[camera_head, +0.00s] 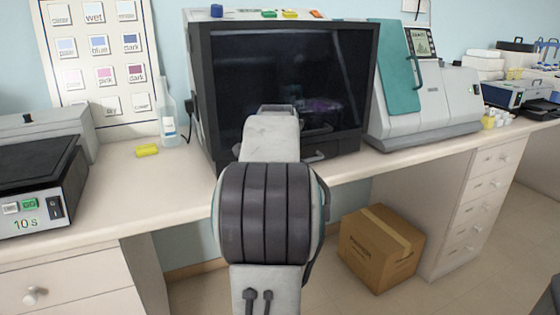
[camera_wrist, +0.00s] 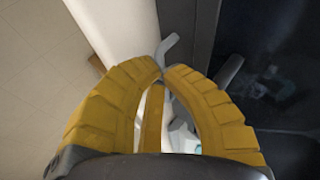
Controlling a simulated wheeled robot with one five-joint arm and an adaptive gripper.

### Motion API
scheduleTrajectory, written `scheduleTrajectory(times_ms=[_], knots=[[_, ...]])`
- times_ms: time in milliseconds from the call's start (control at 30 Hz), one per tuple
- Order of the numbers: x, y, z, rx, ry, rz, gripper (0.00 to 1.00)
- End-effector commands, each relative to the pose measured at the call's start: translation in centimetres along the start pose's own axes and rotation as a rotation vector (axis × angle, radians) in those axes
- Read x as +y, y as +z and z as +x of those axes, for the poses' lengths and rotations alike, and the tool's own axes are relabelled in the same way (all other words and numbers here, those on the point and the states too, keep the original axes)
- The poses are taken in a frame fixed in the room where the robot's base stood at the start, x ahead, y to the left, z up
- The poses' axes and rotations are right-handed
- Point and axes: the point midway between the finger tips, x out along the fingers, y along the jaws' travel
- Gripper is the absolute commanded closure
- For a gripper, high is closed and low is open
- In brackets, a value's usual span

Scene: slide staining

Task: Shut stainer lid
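A large dark-framed machine (camera_head: 200,95), which I take to be the stainer, stands in the middle of the bench. Its dark glass front (camera_head: 290,75), apparently the lid, has a grey handle (camera_head: 326,155) at its lower edge. I cannot tell whether the front is fully closed. My arm reaches toward that edge and hides my gripper in the head view. In the wrist view, the yellow fingertips of my gripper (camera_wrist: 162,73) meet at a grey bar (camera_wrist: 168,46), probably the handle, beside the dark front (camera_wrist: 280,60). Whether the bar lies between the tips is unclear.
A grey instrument (camera_head: 430,105) with a raised teal panel (camera_head: 400,65) stands to the right. A bottle (camera_head: 168,122), a yellow item (camera_head: 147,151) and a black-topped device (camera_head: 35,180) are on the left. A cardboard box (camera_head: 381,248) sits on the floor under the bench.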

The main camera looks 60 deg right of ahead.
Motion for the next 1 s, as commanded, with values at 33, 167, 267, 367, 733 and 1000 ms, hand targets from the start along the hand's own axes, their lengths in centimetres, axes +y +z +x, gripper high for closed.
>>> scheduleTrajectory(times_ms=[33,167,267,367,733,1000], knots=[[0.0,0.0,-0.7,0.001,-0.001,0.000,1.00],[0.1,0.0,-2.4,0.002,-0.001,0.000,1.00],[0.2,0.0,-4.0,0.002,-0.002,0.000,1.00],[0.4,0.0,-5.4,0.003,-0.001,0.000,1.00],[0.8,0.1,-8.0,0.003,0.001,0.000,1.00],[0.8,0.1,-8.1,0.002,0.002,0.000,1.00]])
